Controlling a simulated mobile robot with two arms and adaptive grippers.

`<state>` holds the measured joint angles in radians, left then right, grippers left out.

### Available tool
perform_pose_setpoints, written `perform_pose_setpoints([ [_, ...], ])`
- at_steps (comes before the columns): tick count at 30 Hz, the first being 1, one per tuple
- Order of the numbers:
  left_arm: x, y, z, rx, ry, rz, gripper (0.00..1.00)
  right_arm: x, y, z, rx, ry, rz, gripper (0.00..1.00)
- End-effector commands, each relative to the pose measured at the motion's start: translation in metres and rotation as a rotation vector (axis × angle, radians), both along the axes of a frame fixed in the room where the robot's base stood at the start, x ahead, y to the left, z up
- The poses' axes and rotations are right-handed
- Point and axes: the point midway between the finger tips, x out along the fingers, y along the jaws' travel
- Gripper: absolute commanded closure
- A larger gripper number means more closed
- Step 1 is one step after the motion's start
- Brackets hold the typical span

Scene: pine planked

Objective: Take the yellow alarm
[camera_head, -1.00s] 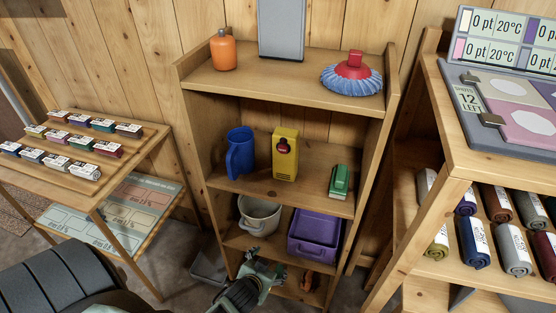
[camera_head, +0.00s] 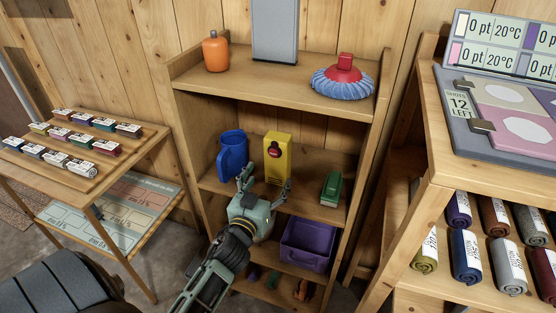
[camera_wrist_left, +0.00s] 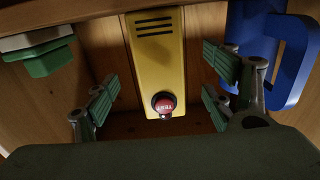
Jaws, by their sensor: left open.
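The yellow alarm (camera_head: 278,152) is an upright box with a red button on its front. It stands on the middle shelf of the wooden rack, between a blue jug and a green object. In the left wrist view the alarm (camera_wrist_left: 157,60) appears upside down, with its red button between my fingers. My left gripper (camera_head: 265,181) is open and empty, in front of the alarm's lower part. Its fingers are spread to either side of the alarm, apparently short of it. My right gripper is not in view.
The blue jug (camera_head: 232,156) stands close left of the alarm; the green object (camera_head: 332,188) is to the right. The upper shelf (camera_head: 270,84) is above. A purple bin (camera_head: 308,243) sits below. Side tables stand left and right of the rack.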

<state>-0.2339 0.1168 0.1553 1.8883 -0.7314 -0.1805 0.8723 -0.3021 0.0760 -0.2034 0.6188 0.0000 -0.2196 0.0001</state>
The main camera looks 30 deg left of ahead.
Motion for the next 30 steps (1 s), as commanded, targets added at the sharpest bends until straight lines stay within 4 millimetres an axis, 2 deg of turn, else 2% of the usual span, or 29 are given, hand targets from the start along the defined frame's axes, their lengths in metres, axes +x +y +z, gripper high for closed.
perform_pose_setpoints([
  [11, 0.039, 0.008, 0.006, 0.002, -0.016, -0.014, 0.23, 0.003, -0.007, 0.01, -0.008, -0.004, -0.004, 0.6],
  [18, 0.072, 0.016, 0.006, 0.003, -0.016, -0.013, 0.23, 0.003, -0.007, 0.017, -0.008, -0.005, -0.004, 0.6],
  [28, 0.078, 0.018, 0.004, 0.002, -0.015, -0.014, 0.23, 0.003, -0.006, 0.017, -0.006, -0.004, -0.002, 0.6],
  [30, 0.078, 0.018, 0.004, 0.002, -0.015, -0.014, 0.3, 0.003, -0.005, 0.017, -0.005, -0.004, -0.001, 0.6],
])
